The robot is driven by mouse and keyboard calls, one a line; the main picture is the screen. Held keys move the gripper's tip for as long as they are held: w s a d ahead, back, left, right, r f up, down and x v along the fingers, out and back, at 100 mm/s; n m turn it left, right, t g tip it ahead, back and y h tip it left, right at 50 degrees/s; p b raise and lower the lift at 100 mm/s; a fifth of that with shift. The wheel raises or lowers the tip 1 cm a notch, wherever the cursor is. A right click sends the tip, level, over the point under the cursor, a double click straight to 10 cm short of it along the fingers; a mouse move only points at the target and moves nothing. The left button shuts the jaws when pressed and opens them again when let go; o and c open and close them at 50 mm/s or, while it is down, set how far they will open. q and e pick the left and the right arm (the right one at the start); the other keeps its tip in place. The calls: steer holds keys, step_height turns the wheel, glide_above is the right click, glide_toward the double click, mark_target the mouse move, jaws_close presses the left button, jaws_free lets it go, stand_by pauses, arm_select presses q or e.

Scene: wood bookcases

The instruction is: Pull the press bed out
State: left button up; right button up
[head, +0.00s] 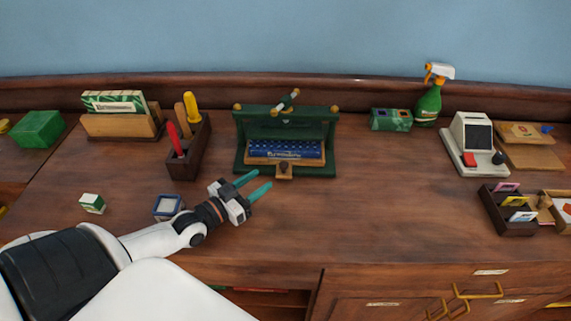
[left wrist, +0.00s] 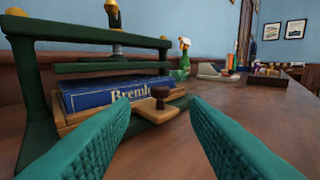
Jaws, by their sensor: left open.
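A green press (head: 286,125) with brass knobs stands at the back middle of the wooden counter. Its wooden bed (head: 260,161) sits inside the frame, with a tab and dark knob (head: 284,169) at the front. A blue book (head: 290,150) lies on the bed under the raised-looking plate. My left gripper (head: 259,184) is open and empty, in front of the press and left of the knob. In the left wrist view the teal fingers (left wrist: 168,145) frame the knob (left wrist: 160,97) and tab from nearer the camera, apart from them. My right gripper is not in view.
A tool box (head: 189,150) with red and yellow handles stands left of the press. A small blue-grey box (head: 168,207) lies close to my left wrist. A spray bottle (head: 429,100) and card reader (head: 472,145) stand right. The counter right of the gripper is clear.

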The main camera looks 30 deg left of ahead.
mark_target(281, 167)
arm_select(q)
steer(key=x, duration=0.9)
steer(key=shift+w+d, duration=0.15)
steer(key=shift+w, duration=0.1)
jaws_close()
